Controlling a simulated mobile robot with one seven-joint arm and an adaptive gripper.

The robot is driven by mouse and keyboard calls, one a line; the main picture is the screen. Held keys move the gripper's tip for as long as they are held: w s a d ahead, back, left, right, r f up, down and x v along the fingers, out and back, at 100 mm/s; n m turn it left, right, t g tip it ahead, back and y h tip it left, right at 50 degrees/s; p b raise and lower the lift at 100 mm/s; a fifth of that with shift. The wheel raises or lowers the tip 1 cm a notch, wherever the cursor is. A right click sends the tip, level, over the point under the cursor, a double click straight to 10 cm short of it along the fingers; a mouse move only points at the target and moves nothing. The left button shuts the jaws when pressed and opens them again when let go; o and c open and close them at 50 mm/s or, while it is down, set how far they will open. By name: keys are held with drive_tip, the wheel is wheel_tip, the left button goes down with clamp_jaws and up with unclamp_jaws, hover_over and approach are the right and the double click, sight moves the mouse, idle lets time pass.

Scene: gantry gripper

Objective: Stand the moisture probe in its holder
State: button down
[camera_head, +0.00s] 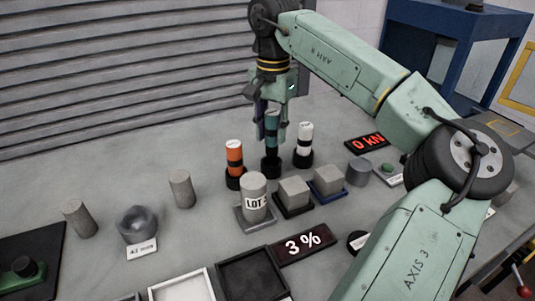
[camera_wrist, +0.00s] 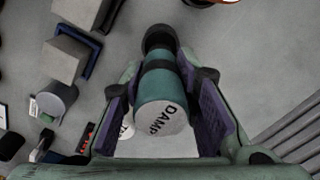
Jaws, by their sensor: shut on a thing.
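The moisture probe is a teal cylinder with a dark band (camera_head: 272,122), and its end reads "DAMP" in the wrist view (camera_wrist: 158,116). My gripper (camera_head: 271,136) is shut on it, with a purple finger pad on each side in the wrist view (camera_wrist: 161,92). The probe is about upright. A black round holder (camera_head: 271,165) is directly below it, also seen beyond the probe in the wrist view (camera_wrist: 159,38). The probe's lower end meets or overlaps the holder in both views; I cannot tell how deep it sits. The fingers partly hide the probe.
An orange probe (camera_head: 235,156) stands in a black holder at left, a white one (camera_head: 304,140) at right. In front are a "LOT" cylinder (camera_head: 254,196), grey blocks (camera_head: 294,191) and a "3 %" display (camera_head: 303,243). A "0 kN" display (camera_head: 367,142) lies at right.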

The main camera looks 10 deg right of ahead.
sight(272, 112)
drive_tip(key=shift+a+f, duration=0.1)
drive_tip(key=shift+f, duration=2.5)
drive_tip(key=shift+f, duration=0.1)
drive_tip(key=shift+f, duration=0.15)
drive_tip(key=c, duration=1.2)
unclamp_jaws()
drive_tip(key=shift+c, duration=0.2)
wheel_tip(272, 112, up, 12)
drive_tip(key=shift+r, duration=0.25)
